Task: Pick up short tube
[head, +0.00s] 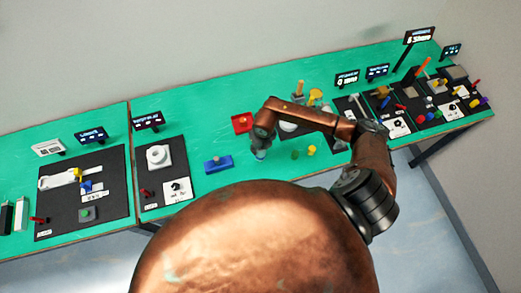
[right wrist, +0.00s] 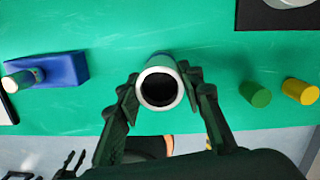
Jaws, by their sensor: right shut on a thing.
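The short tube (right wrist: 159,88) has a pale ring-shaped rim, a dark bore and a bluish side, and it is seen end-on in the right wrist view. My right gripper (right wrist: 160,92) is shut on it, with one finger on each side. In the head view my right gripper (head: 260,148) points down over the green table, and only a small blue bit of the tube (head: 260,155) shows below it. I cannot tell whether the tube touches the table. My left gripper (right wrist: 70,162) shows small at the lower left of the right wrist view, its fingers apart and empty.
A blue block (head: 218,164) lies left of the gripper, with a red tray (head: 242,123) behind. Green (head: 295,155) and yellow (head: 311,150) cylinders stand to the right. Black mats with parts and signs fill both sides. The table's front edge is close to the gripper.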

